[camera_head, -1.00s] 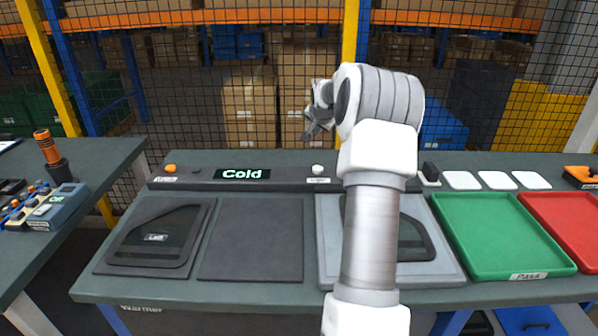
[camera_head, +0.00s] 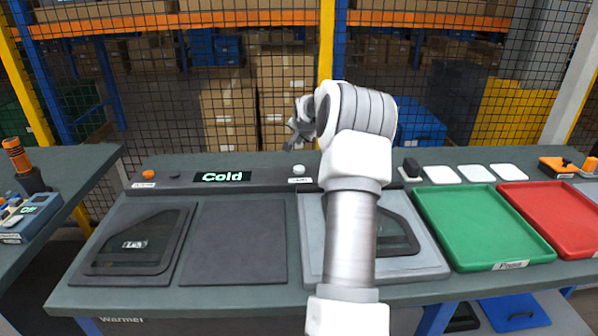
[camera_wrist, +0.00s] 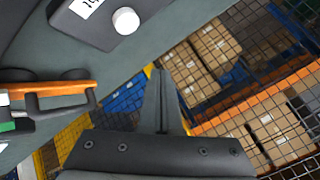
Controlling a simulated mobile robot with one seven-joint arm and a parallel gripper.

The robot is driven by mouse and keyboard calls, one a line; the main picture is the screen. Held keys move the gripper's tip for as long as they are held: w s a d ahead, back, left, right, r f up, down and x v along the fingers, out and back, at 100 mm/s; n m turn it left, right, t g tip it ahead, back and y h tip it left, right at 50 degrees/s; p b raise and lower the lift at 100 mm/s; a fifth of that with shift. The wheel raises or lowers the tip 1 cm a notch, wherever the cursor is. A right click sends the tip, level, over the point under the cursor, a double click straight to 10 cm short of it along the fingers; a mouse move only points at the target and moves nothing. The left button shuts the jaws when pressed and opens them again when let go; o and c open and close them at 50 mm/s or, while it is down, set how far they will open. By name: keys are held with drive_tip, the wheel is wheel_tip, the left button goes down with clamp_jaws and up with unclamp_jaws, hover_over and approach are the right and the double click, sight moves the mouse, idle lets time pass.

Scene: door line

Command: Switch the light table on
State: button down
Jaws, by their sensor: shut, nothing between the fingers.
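The light table (camera_head: 311,262) is a pale grey panel in the bench, with a dark window pane (camera_head: 397,236) lying on it, partly hidden by my arm. It shows no clear glow. Its white round button (camera_head: 298,170) sits on the dark rail behind it, above a small white label. My gripper (camera_head: 298,133) is above and behind this button, apart from it. In the wrist view the white button (camera_wrist: 126,20) is at the top, beside a partly cut-off label. There my gripper (camera_wrist: 159,75) has its fingers together, empty, and pointing away from the button toward the mesh fence.
A "Cold" display (camera_head: 222,176) and orange button (camera_head: 148,173) are left on the rail. A dark block (camera_head: 411,168) and white pads stand right of my arm. Green tray (camera_head: 480,228) and red tray (camera_head: 560,215) lie at right. A mesh fence stands behind.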

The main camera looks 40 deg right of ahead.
sight(299, 170)
wheel_tip(299, 170, down, 7)
drive_tip(key=b, duration=0.4)
idle(1.9)
drive_tip(key=shift+f+b, duration=0.3)
drive_tip(key=shift+f, duration=0.1)
drive_tip(key=shift+f+b, duration=0.35)
drive_tip(key=shift+f, duration=0.25)
idle(0.7)
drive_tip(key=shift+r+p, duration=0.6)
drive_tip(key=shift+r, duration=0.4)
drive_tip(key=shift+r+p, duration=1.6)
drive_tip(key=shift+r, duration=0.9)
